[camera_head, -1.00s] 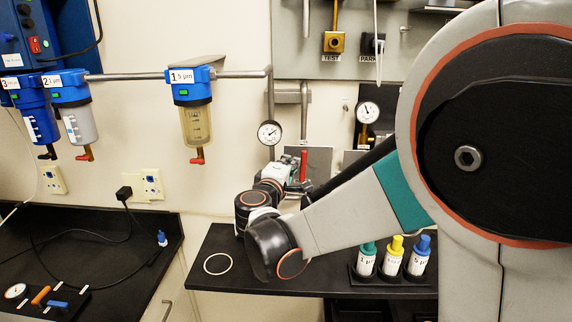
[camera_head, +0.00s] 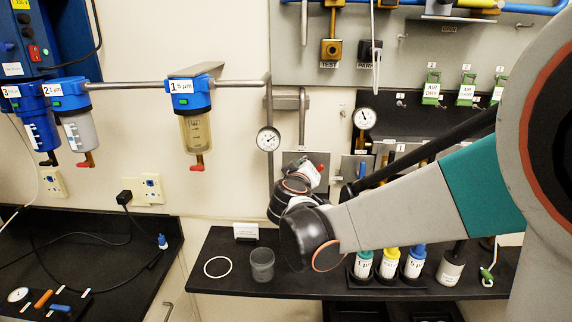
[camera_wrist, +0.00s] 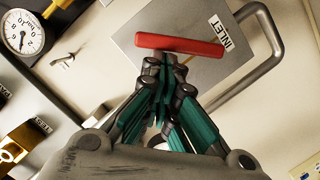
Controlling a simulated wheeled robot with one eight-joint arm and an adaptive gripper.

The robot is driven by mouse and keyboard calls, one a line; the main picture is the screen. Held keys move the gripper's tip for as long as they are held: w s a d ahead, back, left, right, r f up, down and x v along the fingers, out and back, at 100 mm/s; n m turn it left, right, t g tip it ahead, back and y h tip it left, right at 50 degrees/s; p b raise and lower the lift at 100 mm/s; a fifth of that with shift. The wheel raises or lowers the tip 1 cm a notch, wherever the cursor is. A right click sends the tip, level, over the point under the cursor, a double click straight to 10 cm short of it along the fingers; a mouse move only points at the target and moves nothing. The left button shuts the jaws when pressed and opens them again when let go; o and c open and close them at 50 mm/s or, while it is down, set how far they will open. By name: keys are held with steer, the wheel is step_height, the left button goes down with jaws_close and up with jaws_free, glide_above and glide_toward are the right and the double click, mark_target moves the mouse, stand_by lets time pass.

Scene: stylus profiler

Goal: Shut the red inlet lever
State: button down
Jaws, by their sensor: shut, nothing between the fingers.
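The red inlet lever (camera_wrist: 180,46) lies across the upper middle of the wrist view, in front of a grey plate with an INLET label (camera_wrist: 226,35). It sits at a slant to the label. My gripper (camera_wrist: 165,68) is shut and empty, with its fingertips at the lever's lower edge in the picture, near its middle. I cannot tell whether they touch it. In the head view only a short red piece of the lever (camera_head: 320,168) shows; my gripper and wrist hide the rest.
A bent grey pipe (camera_wrist: 262,70) curves close on the right of the wrist view. A gauge (camera_wrist: 22,32) and brass fitting (camera_wrist: 18,143) are at the left. On the bench, a grey cup (camera_head: 262,265) and capped bottles (camera_head: 389,264) stand below my arm.

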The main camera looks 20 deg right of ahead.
steer(key=d+m, duration=0.1)
steer(key=d+f+m+y, duration=0.1)
steer(key=m, duration=0.1)
steer(key=s+d+f+m+y+b, duration=0.1)
steer(key=m, duration=0.1)
steer(key=shift+d+f, duration=0.15)
steer(key=shift+d, duration=0.15)
steer(key=shift+s+d, duration=0.1)
stand_by(0.3)
